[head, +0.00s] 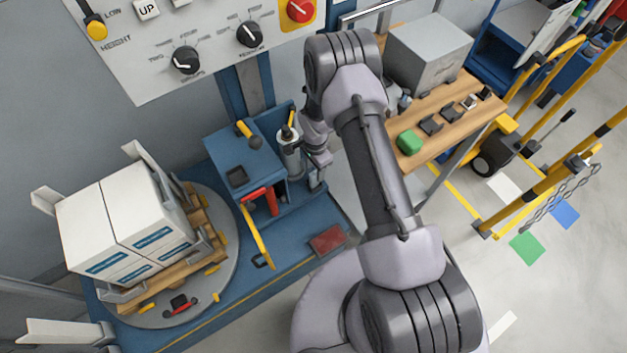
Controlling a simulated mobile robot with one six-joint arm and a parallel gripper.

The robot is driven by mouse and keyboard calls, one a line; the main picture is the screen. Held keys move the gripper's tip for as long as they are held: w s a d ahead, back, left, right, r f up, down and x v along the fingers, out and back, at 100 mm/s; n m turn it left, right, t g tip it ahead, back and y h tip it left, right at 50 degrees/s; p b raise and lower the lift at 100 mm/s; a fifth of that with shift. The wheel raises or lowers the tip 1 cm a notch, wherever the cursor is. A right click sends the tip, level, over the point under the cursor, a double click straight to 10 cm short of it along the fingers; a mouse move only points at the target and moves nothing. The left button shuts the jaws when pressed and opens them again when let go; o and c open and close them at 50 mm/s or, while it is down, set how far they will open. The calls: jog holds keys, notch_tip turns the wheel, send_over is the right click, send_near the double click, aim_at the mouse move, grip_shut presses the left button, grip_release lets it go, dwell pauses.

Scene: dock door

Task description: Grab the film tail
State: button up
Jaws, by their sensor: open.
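A pale grey upright cylinder (290,158), which looks like the film roll, stands on the blue wrapper carriage (243,160). I cannot make out a separate film tail; it may be hidden or too small to tell. My gripper (317,176) points down just right of the cylinder, partly behind my own arm. Its jaws are open, and I see nothing held between them. Whether it touches the roll I cannot tell. White boxes (125,225) stand on a wooden pallet (160,268) on the round grey turntable (226,250), left of my gripper.
A control panel (210,35) with knobs and a red stop button (297,10) is above. A yellow-edged arm (257,240) and red lever (258,200) sit near the carriage. A wooden bench (455,125) with a grey box (430,50) and yellow rails (545,190) are right.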

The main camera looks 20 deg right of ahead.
aim_at(314, 174)
notch_tip(314, 174, down, 7)
jog(key=b, duration=0.2)
jog(key=shift+w+a+b, duration=0.15)
jog(key=shift+b, duration=0.2)
jog(key=shift+r, duration=0.2)
jog(key=shift+c, duration=0.4)
grip_shut()
